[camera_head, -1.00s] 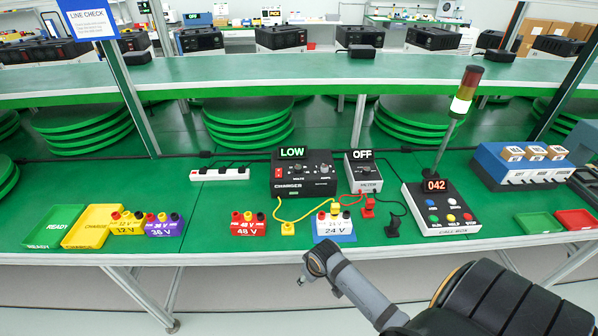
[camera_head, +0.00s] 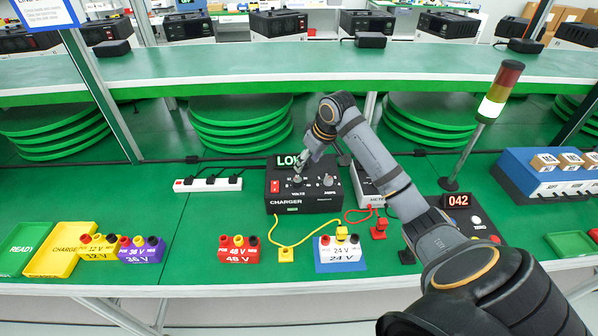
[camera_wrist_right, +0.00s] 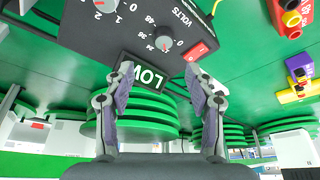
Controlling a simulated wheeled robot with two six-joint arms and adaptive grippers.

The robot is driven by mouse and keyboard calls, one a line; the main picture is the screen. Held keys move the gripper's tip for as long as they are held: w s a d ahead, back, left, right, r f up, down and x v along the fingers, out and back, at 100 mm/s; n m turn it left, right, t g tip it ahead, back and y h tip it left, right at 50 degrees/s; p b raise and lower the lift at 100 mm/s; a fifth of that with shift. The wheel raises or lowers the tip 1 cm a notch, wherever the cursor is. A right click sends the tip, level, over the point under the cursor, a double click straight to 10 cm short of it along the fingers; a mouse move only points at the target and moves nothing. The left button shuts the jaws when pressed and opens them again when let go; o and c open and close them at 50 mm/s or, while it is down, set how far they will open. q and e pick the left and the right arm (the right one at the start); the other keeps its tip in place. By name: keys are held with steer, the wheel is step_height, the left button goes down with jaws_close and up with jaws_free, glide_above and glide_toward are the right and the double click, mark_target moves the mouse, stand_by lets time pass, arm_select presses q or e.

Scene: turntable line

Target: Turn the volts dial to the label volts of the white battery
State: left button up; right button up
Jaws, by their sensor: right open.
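The charger (camera_head: 318,204) is a black box with a volts dial (camera_head: 297,180) and a second dial marked amps. Its display reads LOW, partly hidden by my right gripper (camera_head: 303,158). The volts dial (camera_wrist_right: 163,43) shows in the wrist view with labels 0, 24, 36 and 48 around it; I cannot tell its exact setting. My right gripper (camera_wrist_right: 160,77) is open and empty, its fingers above and behind the dial, apart from it. The white battery (camera_head: 341,253), labelled 24 V, stands on a blue mat (camera_head: 322,268), with a yellow plug on it. My left gripper is not in view.
The red (camera_head: 239,250), purple (camera_head: 142,250) and yellow (camera_head: 98,247) batteries stand to the left. A yellow cable runs from the charger to a yellow plug (camera_head: 285,255). The meter (camera_head: 366,195) and call box (camera_head: 470,225) are partly behind my right arm. A power strip (camera_head: 208,184) lies left of the charger.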

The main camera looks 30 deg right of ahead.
mark_target(298, 180)
steer(key=f, duration=0.2)
steer(key=w+a+f, duration=0.1)
steer(key=f, duration=0.1)
steer(key=shift+a, duration=0.1)
steer(key=x, duration=0.4)
steer(key=shift+w+f+p, duration=0.2)
steer(key=shift+f+p, duration=0.15)
steer(key=shift+f, duration=0.2)
steer(key=shift+w+f, duration=0.1)
steer(key=shift+f, duration=0.1)
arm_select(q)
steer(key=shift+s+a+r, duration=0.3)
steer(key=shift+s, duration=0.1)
arm_select(e)
steer(key=shift+c, duration=0.4)
